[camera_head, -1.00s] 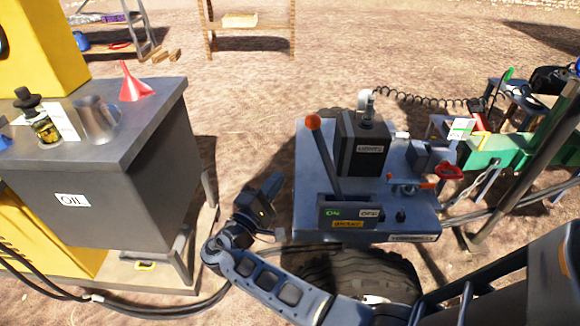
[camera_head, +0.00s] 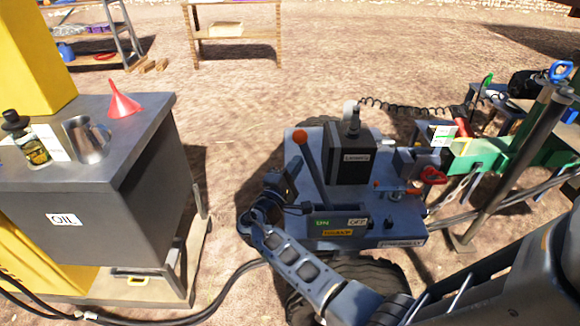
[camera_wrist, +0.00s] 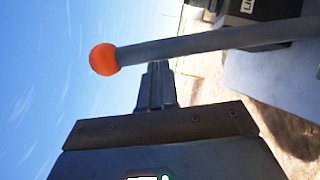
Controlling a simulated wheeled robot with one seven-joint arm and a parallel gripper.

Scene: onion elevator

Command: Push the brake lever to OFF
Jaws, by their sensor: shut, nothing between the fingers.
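The brake lever (camera_head: 312,170) has a grey shaft and an orange knob (camera_head: 299,137). It rises from the brake box (camera_head: 337,228) and leans left, towards the side with the green ON label (camera_head: 322,222). The OFF label (camera_head: 357,221) is on the right. My gripper (camera_head: 294,168) is shut and empty, close to the left of the lever. In the wrist view the lever shaft (camera_wrist: 215,44) crosses just beyond my fingertips (camera_wrist: 157,66), with the knob (camera_wrist: 104,59) to the left. I cannot tell whether the fingers touch the shaft.
A black LIGHTS box (camera_head: 351,155) stands right behind the lever. A red-handled valve (camera_head: 432,175) is farther right on the same plate. A grey OIL cabinet (camera_head: 90,225) with a red funnel (camera_head: 122,102) stands left. Open ground lies between cabinet and machine.

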